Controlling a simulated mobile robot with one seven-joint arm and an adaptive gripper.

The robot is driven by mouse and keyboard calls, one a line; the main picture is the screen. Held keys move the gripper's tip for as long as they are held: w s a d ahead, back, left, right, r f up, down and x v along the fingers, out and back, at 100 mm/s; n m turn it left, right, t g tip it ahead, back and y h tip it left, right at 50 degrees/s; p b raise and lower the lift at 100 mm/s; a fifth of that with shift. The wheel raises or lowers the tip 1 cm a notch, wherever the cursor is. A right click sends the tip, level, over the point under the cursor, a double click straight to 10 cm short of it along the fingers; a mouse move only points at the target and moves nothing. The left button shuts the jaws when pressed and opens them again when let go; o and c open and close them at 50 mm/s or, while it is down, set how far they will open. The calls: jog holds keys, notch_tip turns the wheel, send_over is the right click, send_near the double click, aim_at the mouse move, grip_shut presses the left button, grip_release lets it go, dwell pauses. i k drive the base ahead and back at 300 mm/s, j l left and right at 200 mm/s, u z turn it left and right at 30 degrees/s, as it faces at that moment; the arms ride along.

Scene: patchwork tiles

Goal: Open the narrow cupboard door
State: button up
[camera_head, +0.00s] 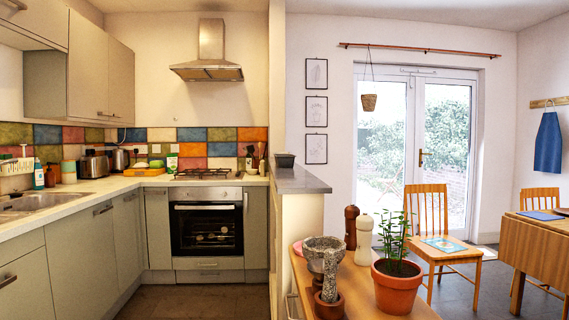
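Two narrow grey-green base cupboard doors flank the oven. The left narrow door (158,235) stands between the oven and the corner of the left counter, with a handle near its top edge. The right narrow door (257,235) is between the oven and the partition wall, with an upright handle near its upper left edge. Both look shut. I cannot tell from the picture which one the task names. My gripper is not in view.
The oven (206,235) is closed. Dark floor (200,300) lies clear in front of it. A wooden sideboard (360,300) at front right carries a potted plant (397,285), a stone mortar (325,255) and two mills. A chair (440,258) and table (535,236) stand further right.

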aim_at(254, 197)
jog(key=i+j+z, duration=0.1)
jog(key=i+j, duration=0.25)
jog(key=i+j+z, duration=0.15)
jog(key=i+j, duration=0.25)
jog(key=i+j+z, duration=0.1)
jog(key=i+j, duration=0.35)
jog(key=i+j+z, duration=0.15)
jog(key=i+j, duration=0.2)
jog(key=i+j+z, duration=0.1)
jog(key=i+j, duration=0.25)
jog(key=j, duration=0.25)
jog(key=i+j+z, duration=0.15)
jog(key=i+j, duration=0.2)
jog(key=j, duration=0.15)
jog(key=i+j+z, duration=0.1)
jog(key=i+j, duration=0.15)
jog(key=j, duration=0.3)
jog(key=i+j+z, duration=0.15)
jog(key=i+j, duration=0.15)
jog(key=j, duration=0.3)
jog(key=i+j+z, duration=0.35)
jog(key=i+j, duration=0.35)
jog(key=i, duration=0.25)
jog(key=i+j+z, duration=0.3)
jog(key=i+j, duration=0.55)
jog(key=j, duration=0.15)
